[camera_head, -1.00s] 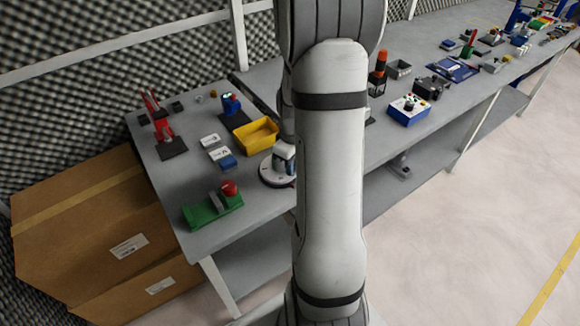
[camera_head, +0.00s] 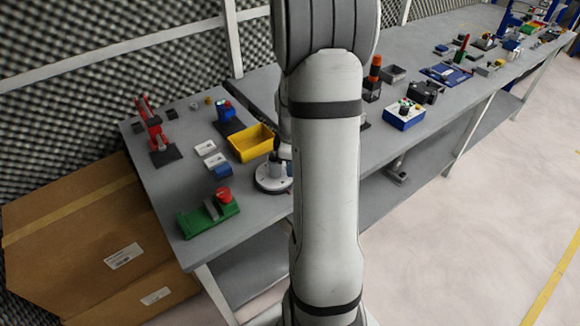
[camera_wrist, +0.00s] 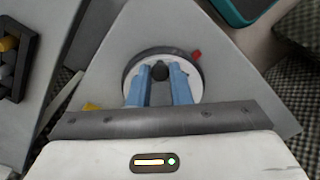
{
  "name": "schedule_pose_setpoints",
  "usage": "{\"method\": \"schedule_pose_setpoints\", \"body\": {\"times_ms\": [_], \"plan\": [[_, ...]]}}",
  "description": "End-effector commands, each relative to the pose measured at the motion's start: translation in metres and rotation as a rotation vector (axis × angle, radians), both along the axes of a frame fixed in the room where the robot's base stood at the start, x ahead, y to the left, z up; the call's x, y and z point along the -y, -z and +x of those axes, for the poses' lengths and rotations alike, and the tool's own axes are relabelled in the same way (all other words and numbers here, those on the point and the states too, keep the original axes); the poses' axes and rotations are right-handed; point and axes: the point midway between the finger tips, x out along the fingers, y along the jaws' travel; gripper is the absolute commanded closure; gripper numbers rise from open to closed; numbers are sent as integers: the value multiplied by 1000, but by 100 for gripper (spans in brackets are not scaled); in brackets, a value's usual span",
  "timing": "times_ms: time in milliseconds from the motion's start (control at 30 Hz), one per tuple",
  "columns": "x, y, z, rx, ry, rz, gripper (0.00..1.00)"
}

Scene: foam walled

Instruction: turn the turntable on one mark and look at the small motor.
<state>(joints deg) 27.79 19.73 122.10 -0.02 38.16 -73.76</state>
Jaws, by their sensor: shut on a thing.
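The turntable (camera_wrist: 136,77) is a pale round disc with a dark rim and a red mark (camera_wrist: 196,55) at its upper right in the wrist view. My gripper (camera_wrist: 160,73) has its blue fingers over the disc, shut on a dark round knob (camera_wrist: 160,69) near its middle. In the head view the turntable (camera_head: 266,186) stands near the table's front edge, partly hidden behind my arm. Something grey shows above the disc there, too small to name. I cannot pick out the small motor for certain.
A yellow bin (camera_head: 250,148) stands just behind the turntable. A green block with a red knob (camera_head: 208,213) lies to its left near the front edge. White and blue boxes (camera_head: 217,161) and a red device (camera_head: 152,130) stand farther left. Cardboard boxes (camera_head: 80,225) stand left of the table.

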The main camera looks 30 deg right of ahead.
Motion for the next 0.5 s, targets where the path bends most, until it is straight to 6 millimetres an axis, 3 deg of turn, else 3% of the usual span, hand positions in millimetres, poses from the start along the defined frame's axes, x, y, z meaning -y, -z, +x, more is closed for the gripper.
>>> {"method": "schedule_pose_setpoints", "body": {"times_ms": [500], "plan": [[1, -1, 3, 5, -33, -2, 100]]}}
